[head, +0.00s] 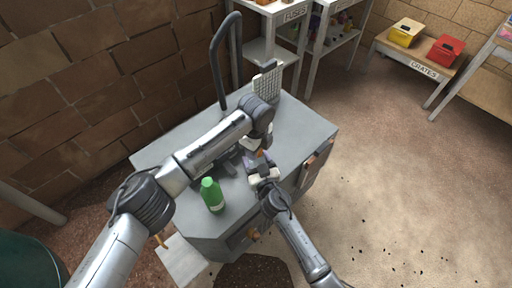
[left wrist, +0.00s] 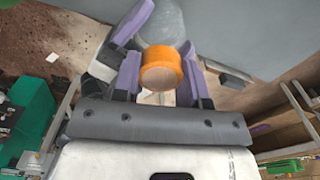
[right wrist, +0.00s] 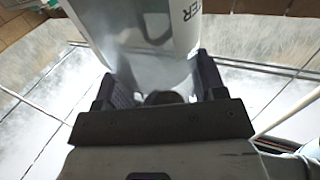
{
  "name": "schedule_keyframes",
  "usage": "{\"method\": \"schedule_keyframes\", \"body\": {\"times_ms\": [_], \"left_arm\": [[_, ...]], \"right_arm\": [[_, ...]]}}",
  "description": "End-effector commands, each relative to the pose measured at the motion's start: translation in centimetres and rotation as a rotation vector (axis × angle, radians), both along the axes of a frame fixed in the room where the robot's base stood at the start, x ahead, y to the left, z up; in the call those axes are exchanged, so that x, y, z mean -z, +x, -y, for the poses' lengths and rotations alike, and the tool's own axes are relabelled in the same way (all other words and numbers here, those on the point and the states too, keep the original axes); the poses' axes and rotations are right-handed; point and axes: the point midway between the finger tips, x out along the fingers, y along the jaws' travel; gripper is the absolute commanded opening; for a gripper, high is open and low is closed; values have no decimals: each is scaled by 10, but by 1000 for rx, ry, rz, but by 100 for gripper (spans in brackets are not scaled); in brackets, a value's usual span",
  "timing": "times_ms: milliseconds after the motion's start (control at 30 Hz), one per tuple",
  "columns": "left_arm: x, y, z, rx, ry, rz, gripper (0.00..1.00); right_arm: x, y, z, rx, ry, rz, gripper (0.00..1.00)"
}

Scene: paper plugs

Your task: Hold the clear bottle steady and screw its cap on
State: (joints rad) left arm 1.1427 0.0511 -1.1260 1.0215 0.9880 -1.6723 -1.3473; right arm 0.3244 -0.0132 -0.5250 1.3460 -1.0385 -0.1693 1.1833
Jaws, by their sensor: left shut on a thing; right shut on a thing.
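My left gripper (left wrist: 160,78) is shut on the orange cap (left wrist: 162,70), which sits between its purple fingers in the left wrist view. The clear bottle (left wrist: 160,20) shows just beyond the cap, in line with it; I cannot tell how far the cap is threaded. My right gripper (right wrist: 163,85) is shut on the clear bottle, whose white label (right wrist: 186,25) ends in "TER" in the right wrist view. In the head view the right gripper (head: 262,160) is close below the left one, above the grey cabinet top, and the arms mostly hide bottle and cap.
A green bottle (head: 212,196) stands on the grey cabinet (head: 303,125), left of my right gripper. A pale grid panel (head: 267,84) stands at the back of the cabinet. The cabinet top is bare at the right rear. Shelves and a crates bench (head: 424,60) are farther off.

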Motion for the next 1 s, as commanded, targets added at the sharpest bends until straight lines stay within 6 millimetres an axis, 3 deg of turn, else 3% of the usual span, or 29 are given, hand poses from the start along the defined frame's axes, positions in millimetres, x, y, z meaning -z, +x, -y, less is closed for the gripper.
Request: {"method": "schedule_keyframes", "body": {"times_ms": [300,467,500,800,1000], "left_arm": [[1,0,-1,583,2,0,11],[1,0,0,617,0,1,11],[1,0,0,616,0,1,40],[1,0,0,614,0,1,69],[0,0,0,614,0,1,69]], "right_arm": [[0,0,0,0,0,-1,0],[0,0,0,0,0,0,0],[0,0,0,0,0,0,0],[0,0,0,0,0,-1,0],[0,0,0,0,0,-1,0]]}}
